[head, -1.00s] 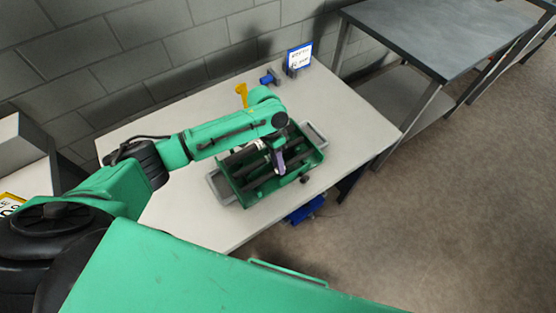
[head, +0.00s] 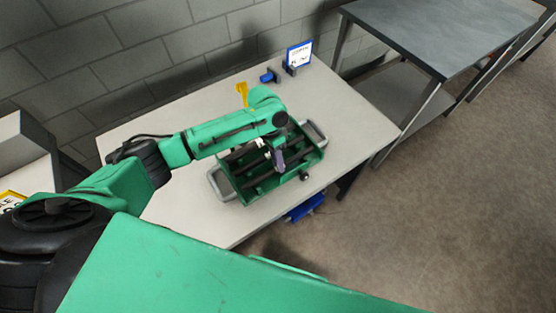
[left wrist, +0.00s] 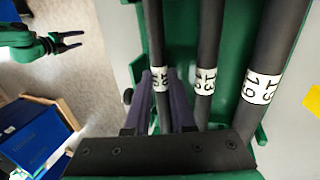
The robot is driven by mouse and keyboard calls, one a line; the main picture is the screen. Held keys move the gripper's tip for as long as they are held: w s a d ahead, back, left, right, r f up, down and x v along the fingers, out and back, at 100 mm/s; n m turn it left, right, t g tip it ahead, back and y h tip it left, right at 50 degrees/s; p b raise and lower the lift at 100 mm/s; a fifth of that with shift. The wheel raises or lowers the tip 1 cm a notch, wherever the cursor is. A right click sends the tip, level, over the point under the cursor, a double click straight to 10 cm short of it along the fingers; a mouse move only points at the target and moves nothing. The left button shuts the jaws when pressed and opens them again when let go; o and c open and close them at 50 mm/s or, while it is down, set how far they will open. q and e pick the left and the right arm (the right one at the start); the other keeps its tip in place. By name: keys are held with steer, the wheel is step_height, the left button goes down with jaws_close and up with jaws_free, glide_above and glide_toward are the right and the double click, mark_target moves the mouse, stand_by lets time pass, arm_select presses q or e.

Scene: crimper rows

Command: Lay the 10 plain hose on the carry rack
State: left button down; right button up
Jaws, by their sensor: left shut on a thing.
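The green carry rack (head: 312,158) with grey end handles stands on the pale table under my left arm. In the left wrist view its green wall (left wrist: 120,20) shows along three black hoses with white printed labels. My left gripper (left wrist: 159,76) is shut on the leftmost hose (left wrist: 153,25), at its label, which I cannot read surely. The middle hose (left wrist: 210,35) and right hose (left wrist: 282,40) lie beside it, roughly parallel. My right gripper (left wrist: 72,41) is open and empty, away from the rack.
A yellow piece (head: 242,93), a blue clamp-like piece (head: 268,77) and a small sign (head: 299,55) stand at the table's back. A blue bin (head: 305,208) is below the front edge. The table's right side (head: 355,120) is clear. A dark metal table (head: 440,35) stands beyond.

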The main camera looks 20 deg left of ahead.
arm_select(q)
steer(key=shift+f, duration=0.1)
stand_by(0.5)
steer(key=c, duration=0.7)
jaws_free()
steer(key=b+v, duration=0.1)
steer(key=v, duration=1.3)
steer(key=shift+w+a+r, duration=0.15)
steer(key=shift+r, duration=0.1)
